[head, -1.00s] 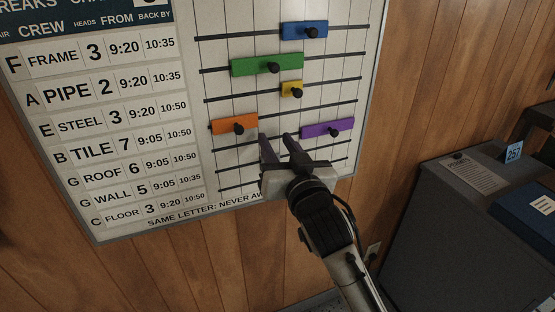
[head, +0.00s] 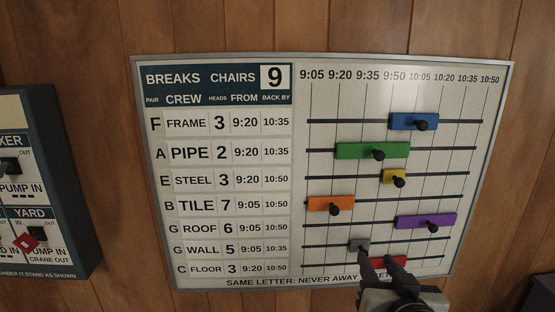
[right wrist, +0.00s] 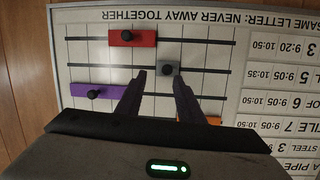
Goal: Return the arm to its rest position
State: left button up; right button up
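My right gripper (head: 377,258) is in front of the lower part of the break board (head: 215,277) in the head view. Its two dark fingers are apart, and nothing shows clamped between them. In the right wrist view the fingers (right wrist: 160,75) are also spread, with the grey slider (right wrist: 168,68) seen between their tips; contact cannot be judged. In the head view the grey slider (head: 359,245) is on the WALL row, and the red slider (head: 378,262) on the FLOOR row is partly hidden by the gripper. My left gripper is out of view.
Blue (head: 402,121), green (head: 350,151), yellow (head: 389,177), orange (head: 320,203) and purple (head: 412,220) sliders with black knobs sit on the upper rows. A dark panel (head: 60,140) with a red tag (head: 26,243) hangs at left. Wood wall surrounds the board.

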jog(key=s+f+n+g+y, duration=0.1)
jog(key=s+f+g, duration=0.3)
jog(key=s+f, duration=0.45)
jog(key=s+f+n+g, duration=0.2)
jog(key=s+f+g, duration=0.3)
jog(key=s, duration=0.7)
jog(key=s+f+n+g+y, duration=0.1)
jog(key=s+f+g, duration=0.2)
jog(key=s+f, duration=0.65)
jog(key=w+a+f+t+y, duration=0.1)
jog(key=a+f+t, duration=0.1)
jog(key=f, duration=0.3)
jog(key=w+a+f+t, duration=0.2)
jog(key=a+f+t, duration=0.1)
jog(key=f, duration=0.3)
jog(key=shift+w+y, duration=0.3)
jog(key=shift+y, duration=0.1)
